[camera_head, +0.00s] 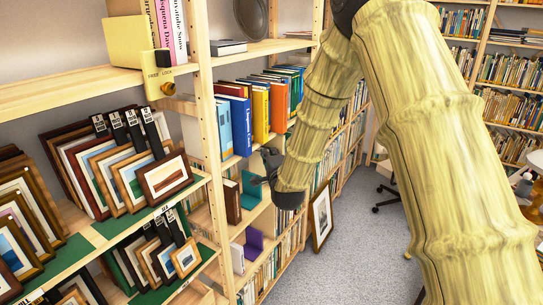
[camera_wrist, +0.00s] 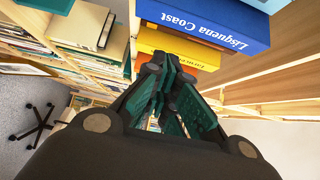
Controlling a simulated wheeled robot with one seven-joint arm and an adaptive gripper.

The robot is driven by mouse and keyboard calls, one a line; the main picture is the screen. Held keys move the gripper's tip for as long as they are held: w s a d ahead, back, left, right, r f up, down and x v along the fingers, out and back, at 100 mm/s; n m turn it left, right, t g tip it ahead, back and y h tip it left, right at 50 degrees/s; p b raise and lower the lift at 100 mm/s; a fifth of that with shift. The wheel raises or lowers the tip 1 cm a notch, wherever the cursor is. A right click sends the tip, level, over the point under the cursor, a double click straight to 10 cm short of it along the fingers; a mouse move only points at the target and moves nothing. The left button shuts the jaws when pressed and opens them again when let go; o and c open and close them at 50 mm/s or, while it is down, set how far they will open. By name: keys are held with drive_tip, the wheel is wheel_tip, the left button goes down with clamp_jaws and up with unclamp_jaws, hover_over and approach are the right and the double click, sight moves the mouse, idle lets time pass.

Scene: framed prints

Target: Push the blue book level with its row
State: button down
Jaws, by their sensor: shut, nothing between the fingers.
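The blue book (camera_head: 241,124), with white spine lettering, stands upright in a shelf row between a light blue book (camera_head: 223,130) and a yellow book (camera_head: 260,115). Its spine appears to stand out past the yellow one. In the wrist view the blue book (camera_wrist: 205,24) shows upside down at the top, the yellow book (camera_wrist: 185,48) below it. My gripper (camera_head: 267,157) is below and right of the blue book in the head view, just in front of the shelf. In the wrist view my gripper (camera_wrist: 160,88) has its dark green fingers together, empty. I cannot tell whether it touches any book.
An orange book (camera_head: 279,107) and several others continue the row. A wooden upright (camera_head: 206,110) stands left of it. Lower shelves hold a green bookend (camera_head: 250,190) and a purple one (camera_head: 254,244). Framed prints (camera_head: 165,178) fill the left shelves. Grey floor (camera_head: 355,240) lies open to the right.

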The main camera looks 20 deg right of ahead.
sight(245, 146)
drive_tip(key=w+a+p, duration=0.2)
drive_tip(key=w+p, duration=0.1)
drive_tip(key=w, duration=0.3)
drive_tip(key=shift+w, duration=0.35)
drive_tip(key=shift+a, duration=0.1)
drive_tip(key=w+a+b, duration=0.1)
drive_tip(key=w+b, duration=0.1)
drive_tip(key=w+a+b, duration=0.1)
drive_tip(key=shift+w+a+f+b, duration=0.25)
drive_tip(key=shift+w+a+b, duration=0.05)
drive_tip(key=shift+w+a+r, duration=0.25)
drive_tip(key=shift+w+a, duration=0.2)
drive_tip(key=shift+w, duration=0.05)
drive_tip(key=shift+b, duration=0.3)
